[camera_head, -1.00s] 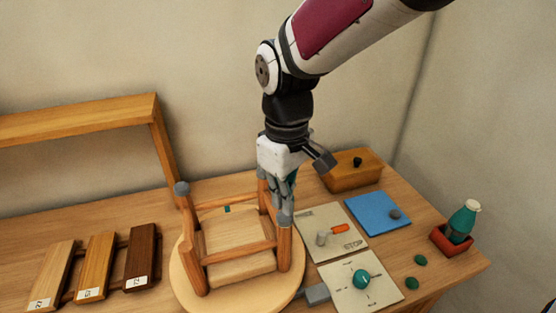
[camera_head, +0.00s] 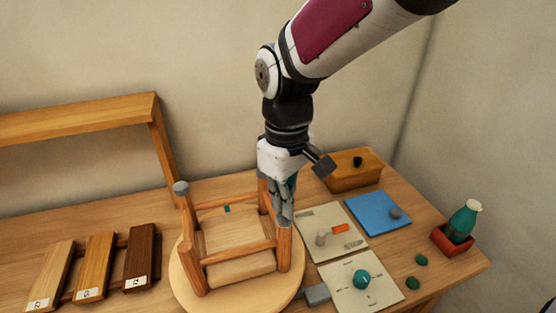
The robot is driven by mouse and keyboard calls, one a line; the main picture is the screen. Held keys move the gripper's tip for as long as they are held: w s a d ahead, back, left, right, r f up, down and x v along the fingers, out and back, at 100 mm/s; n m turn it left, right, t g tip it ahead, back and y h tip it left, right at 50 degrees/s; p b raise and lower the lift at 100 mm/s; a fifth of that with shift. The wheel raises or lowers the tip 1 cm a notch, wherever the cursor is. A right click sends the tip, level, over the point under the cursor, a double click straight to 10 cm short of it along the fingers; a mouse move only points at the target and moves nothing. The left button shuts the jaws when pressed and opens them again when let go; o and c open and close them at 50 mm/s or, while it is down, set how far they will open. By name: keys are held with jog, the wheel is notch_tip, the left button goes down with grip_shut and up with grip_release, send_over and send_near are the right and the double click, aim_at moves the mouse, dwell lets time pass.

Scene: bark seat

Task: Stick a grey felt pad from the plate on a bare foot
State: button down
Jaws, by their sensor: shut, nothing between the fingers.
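An upturned wooden stool (camera_head: 237,266) stands with its legs up. Its left foot (camera_head: 181,188) carries a grey cap-like pad. The front right leg (camera_head: 285,250) rises under my gripper (camera_head: 283,217), which is shut and empty, with its fingertips at or just above that foot. The fingers hide the foot's top, so I cannot tell whether a pad is on it. The back right leg (camera_head: 263,190) is partly hidden behind my gripper. A blue square plate (camera_head: 372,207) lies to the right with one grey round pad (camera_head: 396,214) on it.
The stool rests on a round wooden disc (camera_head: 181,275). Cards (camera_head: 340,220) with a grey peg, an orange piece and a green knob (camera_head: 361,279) lie right of it. A wooden box (camera_head: 350,180), a green bottle (camera_head: 464,218) and wood samples (camera_head: 97,267) stand around.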

jog(key=shift+f, duration=0.8)
dwell(1.2)
jog(key=shift+r+p, duration=1.6)
jog(key=shift+r, duration=1.5)
